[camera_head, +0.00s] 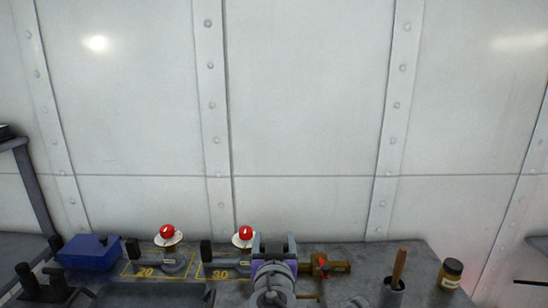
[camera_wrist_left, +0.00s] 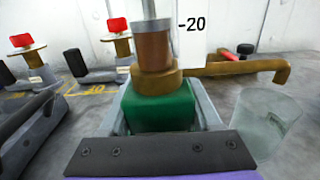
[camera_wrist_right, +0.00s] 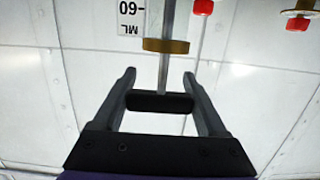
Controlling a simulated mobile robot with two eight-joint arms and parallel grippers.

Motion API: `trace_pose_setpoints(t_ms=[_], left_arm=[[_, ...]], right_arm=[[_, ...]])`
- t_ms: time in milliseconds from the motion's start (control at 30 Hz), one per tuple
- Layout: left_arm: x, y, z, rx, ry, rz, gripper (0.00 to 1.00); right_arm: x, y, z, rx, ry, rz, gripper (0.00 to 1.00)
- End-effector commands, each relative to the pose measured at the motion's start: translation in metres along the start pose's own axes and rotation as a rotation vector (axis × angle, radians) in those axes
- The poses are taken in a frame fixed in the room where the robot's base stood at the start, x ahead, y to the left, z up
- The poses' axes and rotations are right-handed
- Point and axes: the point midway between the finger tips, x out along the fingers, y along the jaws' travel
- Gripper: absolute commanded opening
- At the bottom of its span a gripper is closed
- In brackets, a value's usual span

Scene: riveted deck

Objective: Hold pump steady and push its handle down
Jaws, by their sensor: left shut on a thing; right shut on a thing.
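The pump stands on the deck bench in the left wrist view, with a green base block (camera_wrist_left: 165,108), a copper barrel (camera_wrist_left: 152,48) and a brass spout (camera_wrist_left: 240,68). My left gripper (camera_wrist_left: 163,100) is shut on the green block, one finger on each side. In the right wrist view, which is upside down, my right gripper (camera_wrist_right: 160,78) is shut on the black crossbar handle (camera_wrist_right: 160,103) at the end of the pump's steel rod (camera_wrist_right: 165,70). A brass disc (camera_wrist_right: 165,46) sits along the rod. In the head view my right gripper (camera_head: 274,246) hides most of the pump.
A clear beaker (camera_wrist_left: 262,120) stands under the spout's end. A scale card (camera_wrist_left: 192,28) stands behind the pump.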

Motion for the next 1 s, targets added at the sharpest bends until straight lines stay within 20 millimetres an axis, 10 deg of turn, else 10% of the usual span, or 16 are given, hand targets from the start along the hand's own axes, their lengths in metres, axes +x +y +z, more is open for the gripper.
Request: trace_pose_setpoints(t_ms=[33, 67, 333, 600, 633, 767, 1000], left_arm=[[0.0001, 0.0001, 0.0000, 0.000, 0.000, 0.000, 0.00], [0.0001, 0.0001, 0.0000, 0.000, 0.000, 0.000, 0.00], [0.0001, 0.0001, 0.0000, 0.000, 0.000, 0.000, 0.00], [0.0001, 0.0001, 0.0000, 0.000, 0.000, 0.000, 0.00], [0.0001, 0.0001, 0.0000, 0.000, 0.000, 0.000, 0.00], [0.0001, 0.0001, 0.0000, 0.000, 0.000, 0.000, 0.00], [0.0001, 0.0000, 0.0000, 0.000, 0.000, 0.000, 0.00]], right_arm=[[-0.0001, 0.0000, 0.0000, 0.000, 0.000, 0.000, 0.33], [-0.0001, 0.0000, 0.0000, 0.000, 0.000, 0.000, 0.73], [-0.0002, 0.0000, 0.0000, 0.000, 0.000, 0.000, 0.24], [0.0004, 0.0000, 0.0037, 0.000, 0.000, 0.000, 0.21], [0.0005, 0.0000, 0.0040, 0.000, 0.000, 0.000, 0.76], [0.0004, -0.0001, 0.0038, 0.000, 0.000, 0.000, 1.00], [-0.0001, -0.0001, 0.0039, 0.000, 0.000, 0.000, 1.00]])
